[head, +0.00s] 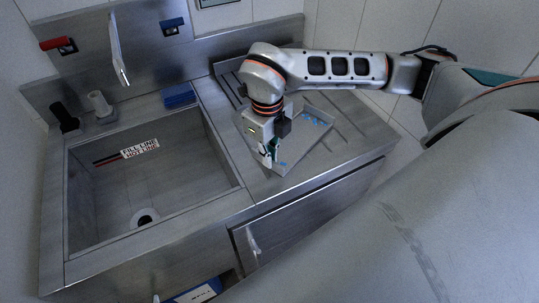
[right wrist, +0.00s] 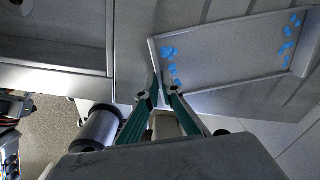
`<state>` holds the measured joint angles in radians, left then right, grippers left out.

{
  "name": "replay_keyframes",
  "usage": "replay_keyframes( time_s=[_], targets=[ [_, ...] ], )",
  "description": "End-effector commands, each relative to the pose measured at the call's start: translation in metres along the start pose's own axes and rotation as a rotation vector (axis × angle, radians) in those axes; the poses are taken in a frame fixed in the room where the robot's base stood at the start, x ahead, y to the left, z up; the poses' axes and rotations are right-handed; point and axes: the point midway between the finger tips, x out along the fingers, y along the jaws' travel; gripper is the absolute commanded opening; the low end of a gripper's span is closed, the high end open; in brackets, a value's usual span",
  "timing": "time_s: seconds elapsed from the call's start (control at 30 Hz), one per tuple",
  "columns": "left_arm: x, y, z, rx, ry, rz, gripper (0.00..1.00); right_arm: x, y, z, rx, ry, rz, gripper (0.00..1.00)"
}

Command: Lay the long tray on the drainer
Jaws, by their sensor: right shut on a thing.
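The long tray (head: 299,142) is a shallow grey metal tray with blue marks on its floor. It is over the grooved drainer (head: 352,128) to the right of the sink, set at an angle. My right gripper (head: 267,160) is shut on the tray's near left edge. In the right wrist view the fingers (right wrist: 160,88) pinch the rim of the tray (right wrist: 222,62), and blue marks show at both ends. I cannot tell whether the tray touches the drainer or hangs just above it. My left gripper is not in view.
The deep sink basin (head: 150,190) with a labelled wall lies to the left. A blue block (head: 179,96) sits on its back rim. A tap (head: 119,50) and a black knob (head: 64,118) stand behind the basin. A drawer front (head: 305,215) is below the drainer.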

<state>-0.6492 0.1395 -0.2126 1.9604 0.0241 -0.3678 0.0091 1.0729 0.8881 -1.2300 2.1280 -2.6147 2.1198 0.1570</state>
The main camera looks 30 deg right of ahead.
Motion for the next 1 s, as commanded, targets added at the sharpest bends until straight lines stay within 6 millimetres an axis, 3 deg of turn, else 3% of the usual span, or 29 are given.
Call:
replay_keyframes(
  time_s=[0.33, 0.4, 0.77, 1.0],
  targets=[
    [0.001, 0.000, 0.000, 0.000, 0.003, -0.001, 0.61, 0.003, 0.000, 0.001, 0.000, -0.002, 0.000, 0.00],
    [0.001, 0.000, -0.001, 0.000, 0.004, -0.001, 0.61, 0.002, 0.000, 0.001, 0.000, -0.002, 0.000, 0.22],
    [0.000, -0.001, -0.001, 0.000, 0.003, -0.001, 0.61, 0.001, 0.000, 0.001, 0.000, -0.002, 0.000, 0.22],
    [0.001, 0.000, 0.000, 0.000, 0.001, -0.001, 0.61, -0.026, -0.001, 0.002, 0.000, -0.007, -0.002, 0.22]
  ],
)
